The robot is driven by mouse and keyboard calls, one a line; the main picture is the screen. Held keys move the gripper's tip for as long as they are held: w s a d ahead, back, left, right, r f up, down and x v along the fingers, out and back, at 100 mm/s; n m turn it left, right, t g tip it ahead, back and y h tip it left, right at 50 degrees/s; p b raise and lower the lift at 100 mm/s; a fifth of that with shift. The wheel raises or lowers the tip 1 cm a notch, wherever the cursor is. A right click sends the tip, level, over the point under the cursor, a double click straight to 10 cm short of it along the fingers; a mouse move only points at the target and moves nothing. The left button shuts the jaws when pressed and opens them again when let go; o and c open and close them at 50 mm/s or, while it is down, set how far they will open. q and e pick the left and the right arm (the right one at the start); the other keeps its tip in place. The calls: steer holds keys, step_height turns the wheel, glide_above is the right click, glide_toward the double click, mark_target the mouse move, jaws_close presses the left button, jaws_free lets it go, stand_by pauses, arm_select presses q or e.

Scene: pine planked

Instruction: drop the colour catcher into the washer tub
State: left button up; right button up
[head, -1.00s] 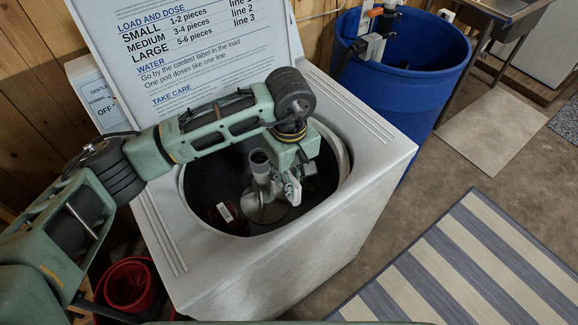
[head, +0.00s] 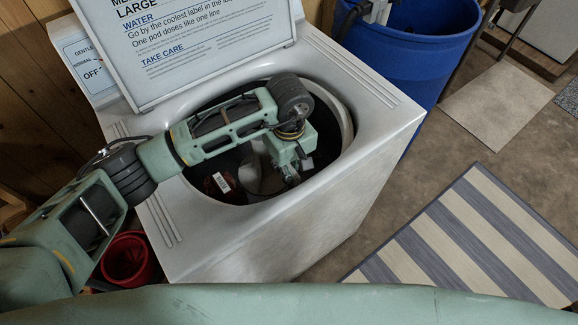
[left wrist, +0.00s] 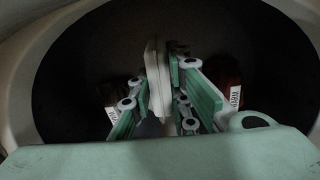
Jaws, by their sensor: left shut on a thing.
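The washer tub (head: 340,122) is open, with a dark inside. My left gripper (head: 292,177) reaches down into the tub opening, right of its middle. In the left wrist view, the left gripper (left wrist: 167,75) is shut on a thin white piece, the colour catcher (left wrist: 155,80), held upright between the fingers. The colour catcher is hard to make out in the head view. The grey agitator (head: 252,180) stands beside the gripper, partly hidden by the arm. My right gripper is not in view.
The raised lid (head: 190,50) carries printed text. A blue barrel (head: 425,50) stands at the back right; a red bucket (head: 128,262) stands at the front left.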

arm_select(q)
steer(key=o, duration=0.9)
step_height(320, 180, up, 12)
stand_by(0.6)
